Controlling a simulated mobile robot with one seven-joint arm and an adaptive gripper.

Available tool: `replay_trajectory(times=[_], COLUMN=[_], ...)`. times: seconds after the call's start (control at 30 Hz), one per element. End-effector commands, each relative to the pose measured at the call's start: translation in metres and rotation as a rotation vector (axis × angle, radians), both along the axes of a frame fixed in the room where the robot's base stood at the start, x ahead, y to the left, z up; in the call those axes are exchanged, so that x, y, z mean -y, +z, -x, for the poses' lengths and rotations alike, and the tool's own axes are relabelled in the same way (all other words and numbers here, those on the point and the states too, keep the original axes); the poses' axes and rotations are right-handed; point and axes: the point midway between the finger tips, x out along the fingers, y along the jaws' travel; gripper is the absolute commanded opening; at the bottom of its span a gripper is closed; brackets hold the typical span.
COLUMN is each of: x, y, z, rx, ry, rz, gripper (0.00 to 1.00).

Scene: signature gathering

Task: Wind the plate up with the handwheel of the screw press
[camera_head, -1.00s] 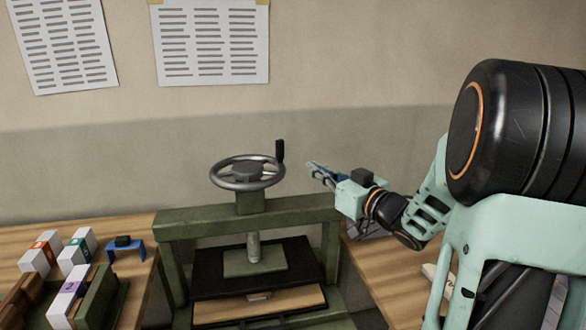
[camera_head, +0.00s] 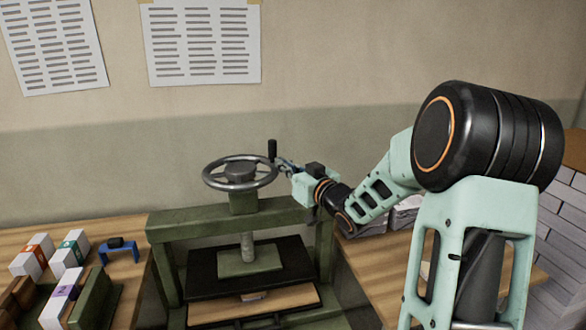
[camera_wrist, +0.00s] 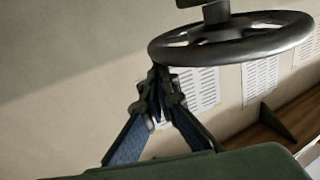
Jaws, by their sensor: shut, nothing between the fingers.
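The screw press has a grey handwheel (camera_head: 240,183) with an upright dark handle (camera_head: 272,150) at its right rim. The wheel also shows in the wrist view (camera_wrist: 235,48). Below it, the screw (camera_head: 247,246) meets a green plate (camera_head: 250,264) lying over a wider black plate (camera_head: 205,284). My gripper (camera_head: 283,163) is at the right of the wheel, close beside the handle; I cannot tell if it touches. In the wrist view its fingers (camera_wrist: 156,82) meet at the tips, empty, below the wheel's left rim.
The green press frame (camera_head: 190,224) stands between two wooden worktops. On the left one are several white boxes (camera_head: 65,260) and a blue stand (camera_head: 120,250). Papers (camera_head: 405,215) lie on the right one. The wall behind carries printed sheets (camera_head: 200,45).

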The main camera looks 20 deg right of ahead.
Motion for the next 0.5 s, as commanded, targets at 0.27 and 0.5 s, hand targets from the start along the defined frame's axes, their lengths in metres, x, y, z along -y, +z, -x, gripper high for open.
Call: replay_trajectory(times=[0.27, 0.5], x=[-0.004, -0.0038], y=[-0.0003, -0.0004], z=[-0.0131, -0.0131], rx=[-0.001, -0.001], ry=[0.001, 0.0], rz=[0.001, 0.001], gripper=[0.0, 0.0])
